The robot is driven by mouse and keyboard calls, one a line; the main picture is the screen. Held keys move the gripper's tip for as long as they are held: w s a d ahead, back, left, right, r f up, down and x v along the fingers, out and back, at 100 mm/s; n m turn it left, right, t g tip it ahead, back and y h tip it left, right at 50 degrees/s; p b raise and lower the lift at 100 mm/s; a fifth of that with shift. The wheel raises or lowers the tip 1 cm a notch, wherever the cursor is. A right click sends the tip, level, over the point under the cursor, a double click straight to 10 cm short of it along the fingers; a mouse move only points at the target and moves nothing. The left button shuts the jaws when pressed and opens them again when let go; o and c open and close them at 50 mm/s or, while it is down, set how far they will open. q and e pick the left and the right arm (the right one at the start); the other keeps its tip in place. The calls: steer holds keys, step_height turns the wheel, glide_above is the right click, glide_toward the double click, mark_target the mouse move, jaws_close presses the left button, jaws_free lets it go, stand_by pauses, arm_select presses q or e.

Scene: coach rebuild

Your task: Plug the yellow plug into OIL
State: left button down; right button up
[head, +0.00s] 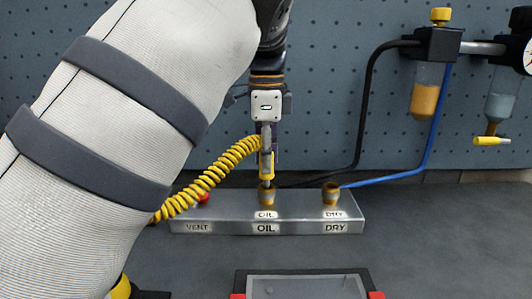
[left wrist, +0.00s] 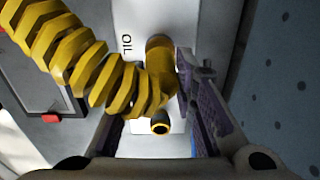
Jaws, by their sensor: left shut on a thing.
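The yellow plug (head: 266,165) hangs upright in my left gripper (head: 266,153), which is shut on it. Its narrow metal tip is at the mouth of the brass OIL socket (head: 267,194); I cannot tell whether it has entered. In the left wrist view, the gripper's purple pads (left wrist: 160,115) flank the plug, and its rear end (left wrist: 160,124) shows dark. A yellow coiled hose (head: 215,172) runs from the plug down to the left; it also crosses the left wrist view (left wrist: 75,60) and hides part of the plug. My right gripper is not in view.
The metal manifold (head: 300,217) also bears a DRY socket (head: 331,194) on the right and a red part (head: 203,197) above VENT. A black hose (head: 368,110) and a blue hose (head: 437,125) run behind it. A tray (head: 300,272) lies in front.

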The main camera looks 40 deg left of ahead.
arm_select(q)
steer(key=shift+f, duration=1)
steer(key=c, duration=1.2)
jaws_free()
steer(key=shift+r, duration=0.15)
step_height(320, 180, up, 12)
steer(key=shift+f, duration=0.1)
